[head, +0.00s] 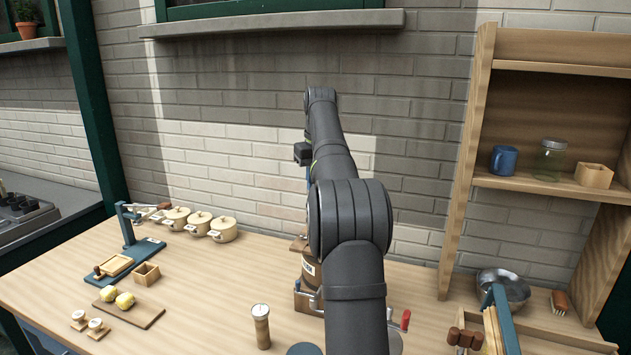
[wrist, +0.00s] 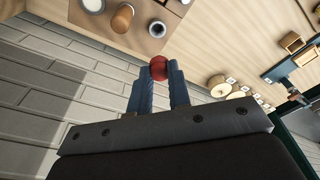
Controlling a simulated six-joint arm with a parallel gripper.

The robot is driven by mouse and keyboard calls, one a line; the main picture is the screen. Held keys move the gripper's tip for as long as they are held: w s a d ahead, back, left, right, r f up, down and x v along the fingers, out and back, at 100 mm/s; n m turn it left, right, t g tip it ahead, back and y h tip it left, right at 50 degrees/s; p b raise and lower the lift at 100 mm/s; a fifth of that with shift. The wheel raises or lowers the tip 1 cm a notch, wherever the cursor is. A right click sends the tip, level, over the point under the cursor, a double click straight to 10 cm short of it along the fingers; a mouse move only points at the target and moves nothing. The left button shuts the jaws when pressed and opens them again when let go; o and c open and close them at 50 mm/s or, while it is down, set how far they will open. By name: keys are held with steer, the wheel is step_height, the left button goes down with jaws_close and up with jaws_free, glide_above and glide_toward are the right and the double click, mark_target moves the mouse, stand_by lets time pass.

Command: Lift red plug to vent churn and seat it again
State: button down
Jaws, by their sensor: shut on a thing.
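A round red plug (wrist: 158,69) sits between the two blue fingertips in the wrist view. My gripper (wrist: 159,84) is shut on it. In the head view my arm stands in front of the gripper and hides most of it, and the plug does not show. The wooden churn (head: 308,270) stands on the table behind my arm, with only its left side and part of a label showing. Its top and vent hole are hidden there. I cannot tell from these frames how far the plug is from the churn.
Cream pots (head: 223,229) and a blue press (head: 128,235) stand at the back left. A wooden shaker (head: 261,327) stands left of my arm. A shelf unit (head: 465,160) and a metal bowl (head: 513,288) are on the right.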

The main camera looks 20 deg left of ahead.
stand_by(0.3)
steer(key=shift+f, duration=3.75)
steer(key=shift+f, duration=1.25)
steer(key=shift+r, duration=0.1)
steer(key=c, duration=1.3)
jaws_free()
steer(key=c, duration=0.3)
steer(key=shift+c, duration=0.2)
steer(key=shift+s+d+r, duration=0.1)
steer(key=shift+r, duration=1.1)
steer(key=shift+s+d+r, duration=0.15)
steer(key=shift+r, duration=1.05)
steer(key=shift+s+d+r, duration=0.1)
steer(key=shift+r, duration=1.1)
